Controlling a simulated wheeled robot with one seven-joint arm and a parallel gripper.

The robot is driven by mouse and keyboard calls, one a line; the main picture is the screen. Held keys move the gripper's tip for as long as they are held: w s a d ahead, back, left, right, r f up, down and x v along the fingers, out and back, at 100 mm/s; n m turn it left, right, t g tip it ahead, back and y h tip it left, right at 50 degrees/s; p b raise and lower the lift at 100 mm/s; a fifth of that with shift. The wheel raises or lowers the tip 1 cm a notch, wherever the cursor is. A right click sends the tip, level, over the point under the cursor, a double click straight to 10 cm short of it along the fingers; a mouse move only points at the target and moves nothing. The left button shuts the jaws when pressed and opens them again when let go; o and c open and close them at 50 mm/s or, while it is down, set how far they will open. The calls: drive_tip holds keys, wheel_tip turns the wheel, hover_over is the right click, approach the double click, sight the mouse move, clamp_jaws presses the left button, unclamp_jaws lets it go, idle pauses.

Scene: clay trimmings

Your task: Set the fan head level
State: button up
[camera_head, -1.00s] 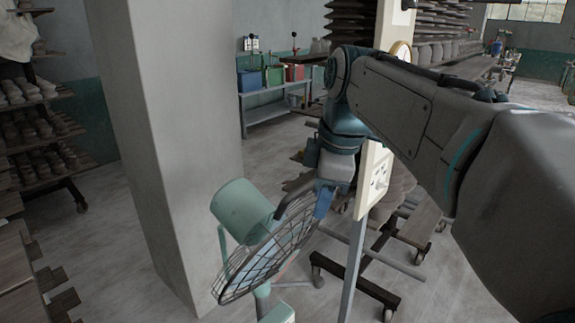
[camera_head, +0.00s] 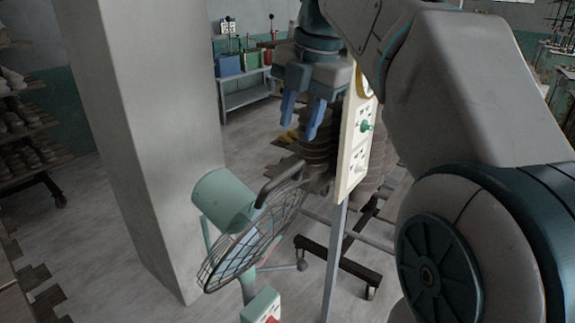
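The fan head (camera_head: 230,205) has a pale green motor housing and a round wire cage (camera_head: 250,240). It is tilted, with the cage facing down and to the right and the housing raised at the back. A dark curved handle (camera_head: 279,184) rises at the cage's upper edge. A green stand (camera_head: 248,287) with a green box at its front (camera_head: 262,306) holds the head. My gripper (camera_head: 301,120) points down, above and to the right of the handle, apart from the fan. Its two blue fingers are spread with nothing visible between them.
A grey pillar (camera_head: 135,130) stands close left of the fan. Stacked clay ware (camera_head: 320,150) on a wheeled rack is behind. A bench with coloured boxes (camera_head: 245,85) is farther back.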

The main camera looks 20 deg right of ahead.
sight(287, 172)
drive_tip(key=x, duration=1)
drive_tip(key=shift+r, duration=0.15)
clamp_jaws()
